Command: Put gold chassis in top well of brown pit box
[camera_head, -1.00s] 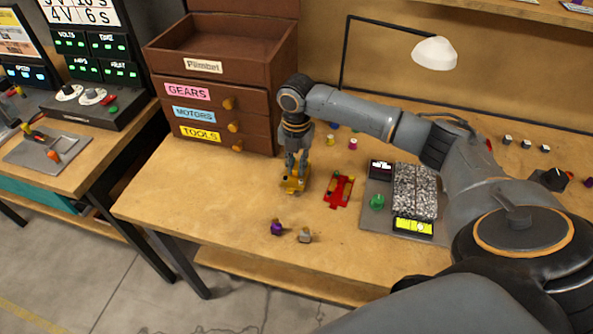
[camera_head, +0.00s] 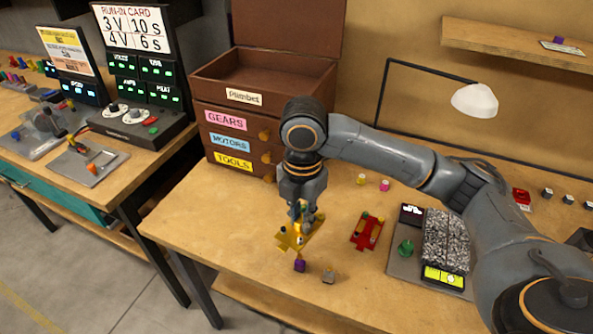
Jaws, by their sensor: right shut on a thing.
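The gold chassis (camera_head: 291,237) is held in my right gripper (camera_head: 304,215), which is shut on it. It looks tilted and seems raised a little over the wooden table (camera_head: 205,228). The brown pit box (camera_head: 205,117) stands at the back left of the table, behind and left of the gripper. Its top well (camera_head: 265,76) is open under a raised lid and looks empty, though part of its floor is hidden by the front wall. Drawers labelled GEARS, MOTORS and TOOLS sit below, all closed. My left gripper is not in view.
A red chassis (camera_head: 366,232) lies right of the gold one. A purple piece (camera_head: 299,266) and a grey piece (camera_head: 328,276) lie near the front edge. A grey board with a textured block (camera_head: 446,240) lies at right. A lamp (camera_head: 474,100) stands behind.

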